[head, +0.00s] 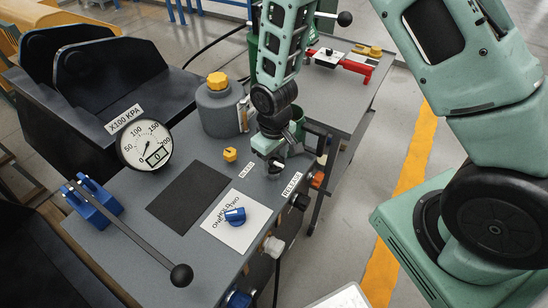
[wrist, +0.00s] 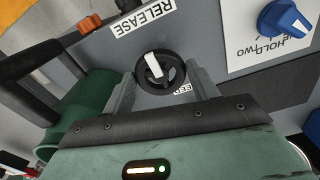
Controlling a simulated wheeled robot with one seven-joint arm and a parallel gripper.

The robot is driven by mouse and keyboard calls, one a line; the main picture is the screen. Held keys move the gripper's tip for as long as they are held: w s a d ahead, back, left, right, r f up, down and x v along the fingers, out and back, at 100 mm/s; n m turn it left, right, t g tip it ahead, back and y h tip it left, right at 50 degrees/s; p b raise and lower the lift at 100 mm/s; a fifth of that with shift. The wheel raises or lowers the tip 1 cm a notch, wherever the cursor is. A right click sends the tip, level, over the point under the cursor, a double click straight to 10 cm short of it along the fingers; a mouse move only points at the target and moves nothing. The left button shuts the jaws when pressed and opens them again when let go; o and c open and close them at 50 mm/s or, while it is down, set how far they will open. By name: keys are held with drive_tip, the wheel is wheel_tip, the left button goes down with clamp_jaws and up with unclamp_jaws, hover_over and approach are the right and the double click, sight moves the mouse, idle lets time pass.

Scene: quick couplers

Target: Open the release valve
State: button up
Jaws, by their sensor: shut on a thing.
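A round black knob with a white bar (wrist: 160,72) sits on the grey bench top between the RELEASE label (wrist: 143,18) and a partly hidden label (wrist: 187,88). My gripper (wrist: 162,86) is shut on this knob, with one finger on each side of it. In the head view my gripper (head: 273,150) points down at the bench, and the knob is largely hidden. The RELEASE label (head: 291,184) lies just right of and nearer than the gripper. The white bar runs roughly along the fingers, slightly tilted.
A yellow knob (head: 230,155) stands left of my gripper. A grey canister (head: 220,106) and a dark green container (wrist: 82,112) are close by. A blue knob (head: 235,215) sits on a white plate. A gauge (head: 145,144) reads 0. A long lever (head: 130,232) crosses the left side.

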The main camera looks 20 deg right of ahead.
sight(274, 162)
drive_tip(key=o, duration=1)
drive_tip(key=shift+r, duration=0.15)
wheel_tip(274, 162, up, 17)
drive_tip(key=shift+r+b, duration=0.1)
drive_tip(key=shift+b, duration=0.55)
